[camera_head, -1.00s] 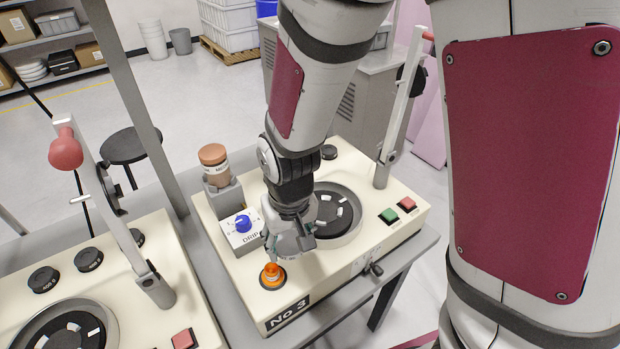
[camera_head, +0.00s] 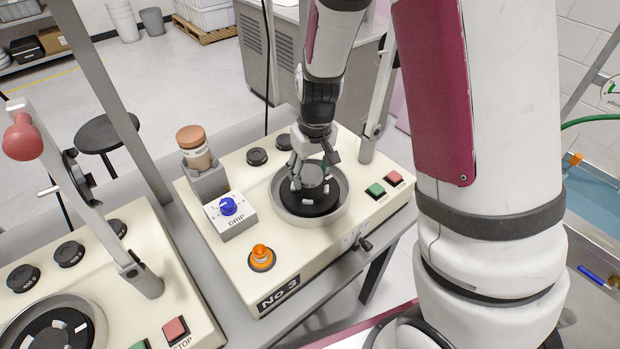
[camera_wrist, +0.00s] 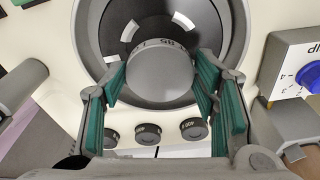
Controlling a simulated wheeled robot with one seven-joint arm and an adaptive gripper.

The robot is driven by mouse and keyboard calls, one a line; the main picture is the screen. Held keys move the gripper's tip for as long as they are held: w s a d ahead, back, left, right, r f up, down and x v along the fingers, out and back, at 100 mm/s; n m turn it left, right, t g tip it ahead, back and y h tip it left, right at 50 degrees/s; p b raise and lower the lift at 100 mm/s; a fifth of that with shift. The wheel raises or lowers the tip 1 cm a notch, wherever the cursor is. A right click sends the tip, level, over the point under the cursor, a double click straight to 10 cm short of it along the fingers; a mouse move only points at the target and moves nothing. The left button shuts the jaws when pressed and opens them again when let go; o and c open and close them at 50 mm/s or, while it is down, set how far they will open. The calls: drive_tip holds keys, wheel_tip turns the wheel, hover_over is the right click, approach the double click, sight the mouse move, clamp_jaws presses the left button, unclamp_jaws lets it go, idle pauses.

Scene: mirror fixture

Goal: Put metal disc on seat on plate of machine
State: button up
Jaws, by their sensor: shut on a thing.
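The metal disc (camera_wrist: 160,75) is a grey round piece with dark lettering on its edge, seen between my green-padded fingers in the wrist view. It also shows in the head view (camera_head: 313,172). My gripper (camera_head: 311,178) is shut on it over the machine's plate. The plate (camera_head: 322,206) is black and round with white marks, inside a grey ring on the No 3 machine (camera_head: 228,262). In the wrist view the plate (camera_wrist: 140,38) lies behind the disc. The disc and my fingers hide part of the plate, including any seat under them. I cannot tell whether disc and plate touch.
An orange button-like piece (camera_head: 261,257) and a box with a blue knob (camera_head: 228,207) are left of the plate. Green (camera_head: 376,190) and red (camera_head: 394,178) buttons are at right. A lever post (camera_head: 376,110) rises behind.

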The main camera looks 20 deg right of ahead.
sight(311, 176)
drive_tip(key=shift+f, duration=1.6)
drive_tip(key=o, duration=1.2)
drive_tip(key=shift+r, duration=0.1)
drive_tip(key=s+r+t, duration=0.1)
drive_tip(key=s+r, duration=0.4)
drive_tip(key=r, duration=0.6)
drive_tip(key=s+r+t, duration=0.1)
drive_tip(key=s+r, duration=0.3)
drive_tip(key=r, duration=0.8)
drive_tip(key=s+r, duration=0.1)
drive_tip(key=s, duration=0.3)
drive_tip(key=s+r+m+t, duration=0.1)
drive_tip(key=s+r, duration=0.1)
drive_tip(key=s, duration=0.2)
drive_tip(key=s+r+t, duration=0.1)
drive_tip(key=s+r, duration=0.1)
drive_tip(key=s, duration=0.2)
drive_tip(key=shift+s+r, duration=0.1)
drive_tip(key=shift+r, duration=0.1)
